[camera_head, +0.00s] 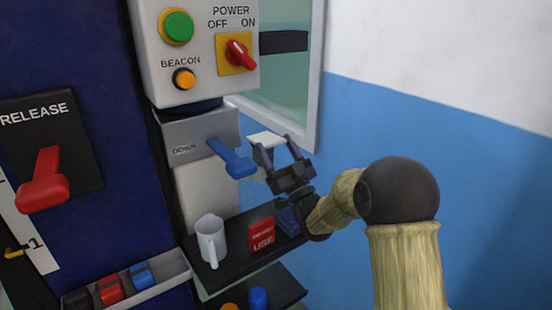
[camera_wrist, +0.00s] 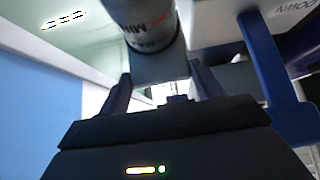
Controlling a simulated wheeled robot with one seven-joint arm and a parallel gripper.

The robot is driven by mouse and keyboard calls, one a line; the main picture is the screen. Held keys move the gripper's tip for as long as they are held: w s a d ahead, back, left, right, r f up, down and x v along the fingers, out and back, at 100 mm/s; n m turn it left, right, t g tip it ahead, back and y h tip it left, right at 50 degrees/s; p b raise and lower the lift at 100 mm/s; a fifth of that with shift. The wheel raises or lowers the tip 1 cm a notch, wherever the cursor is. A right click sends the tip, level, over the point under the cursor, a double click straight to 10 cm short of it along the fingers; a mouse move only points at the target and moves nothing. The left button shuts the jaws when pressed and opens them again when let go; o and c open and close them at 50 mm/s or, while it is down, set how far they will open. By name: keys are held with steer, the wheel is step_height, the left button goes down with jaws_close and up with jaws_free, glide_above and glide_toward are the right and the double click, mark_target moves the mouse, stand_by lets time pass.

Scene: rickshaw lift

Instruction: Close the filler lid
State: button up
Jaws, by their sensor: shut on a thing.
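My gripper (camera_head: 274,146) is in front of the wall, just right of the blue DOWN lever (camera_head: 232,159). Its fingers stand apart with a pale flat piece (camera_head: 266,138) at their tips, and it is shut on that piece. In the wrist view, a grey flat piece (camera_wrist: 158,66) lies between the two fingers. I cannot tell for sure that the held piece is the filler lid. The filler opening is not clearly visible.
A panel (camera_head: 200,70) with a green button and red switch hangs above the lever. A white mug (camera_head: 210,240) and a red box (camera_head: 262,235) stand on a dark shelf (camera_head: 236,265) below. A red release lever (camera_head: 45,182) is at left. Bare wall (camera_head: 480,150) fills the right.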

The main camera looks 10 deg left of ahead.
steer(key=shift+a+f+b, duration=0.1)
steer(key=shift+f+b, duration=0.85)
steer(key=shift+b, duration=0.2)
steer(key=o, duration=1.4)
steer(key=shift+w+a+f, duration=0.1)
steer(key=shift+w+a, duration=0.05)
steer(key=shift+w, duration=0.05)
steer(key=s+d+f, duration=0.1)
steer(key=s+d, duration=0.9)
steer(key=shift+s+d+f, duration=0.15)
steer(key=shift+s+f, duration=0.05)
steer(key=shift+s, duration=0.05)
